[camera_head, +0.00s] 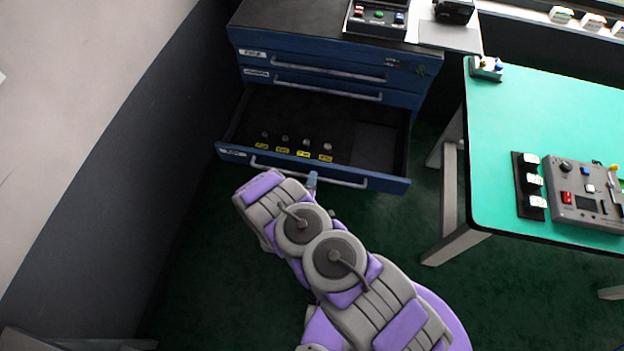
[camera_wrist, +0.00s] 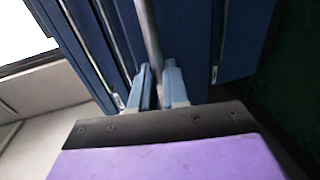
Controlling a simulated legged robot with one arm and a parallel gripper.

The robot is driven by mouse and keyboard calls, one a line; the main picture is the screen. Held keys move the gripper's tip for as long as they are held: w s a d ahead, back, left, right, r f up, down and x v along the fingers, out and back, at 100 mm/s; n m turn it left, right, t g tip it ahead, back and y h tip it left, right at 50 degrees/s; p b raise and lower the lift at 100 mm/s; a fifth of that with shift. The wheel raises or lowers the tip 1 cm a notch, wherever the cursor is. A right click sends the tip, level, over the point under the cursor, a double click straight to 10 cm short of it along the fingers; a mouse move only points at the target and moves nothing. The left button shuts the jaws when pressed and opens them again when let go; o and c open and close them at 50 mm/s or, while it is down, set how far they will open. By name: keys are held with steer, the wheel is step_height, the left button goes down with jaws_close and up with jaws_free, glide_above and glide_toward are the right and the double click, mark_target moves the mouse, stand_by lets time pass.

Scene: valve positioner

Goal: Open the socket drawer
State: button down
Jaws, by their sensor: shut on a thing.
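The socket drawer (camera_head: 365,148) is the lowest visible drawer of the blue cabinet (camera_head: 300,45) in the head view. It is pulled well out, with its dark inside showing. Several small sockets (camera_head: 306,143) stand in it in a row, with yellow labels in front of them. My gripper (camera_head: 312,179) is at the drawer's front, shut on its bar handle (camera_head: 345,183). In the wrist view my gripper's two blue-grey fingers (camera_wrist: 160,88) are on either side of the metal handle bar (camera_wrist: 150,38). My arm hides part of the floor in front of the drawer.
Two upper drawers (camera_head: 315,70) of the cabinet are shut. A green-topped table (camera_head: 545,100) stands at the right with a grey control box (camera_head: 580,190) on it. A wall (camera_head: 90,130) runs along the left. Dark green floor (camera_head: 430,300) is clear between the drawer and the table.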

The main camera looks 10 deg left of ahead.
steer(key=shift+s+f, duration=0.1)
steer(key=shift+f, duration=0.1)
steer(key=c, duration=1.1)
jaws_free()
steer(key=shift+c, duration=0.2)
steer(key=shift+r, duration=0.1)
steer(key=s+r+p, duration=0.3)
steer(key=s, duration=1.3)
steer(key=shift+s+a+r, duration=0.15)
steer(key=shift+s+a, duration=0.2)
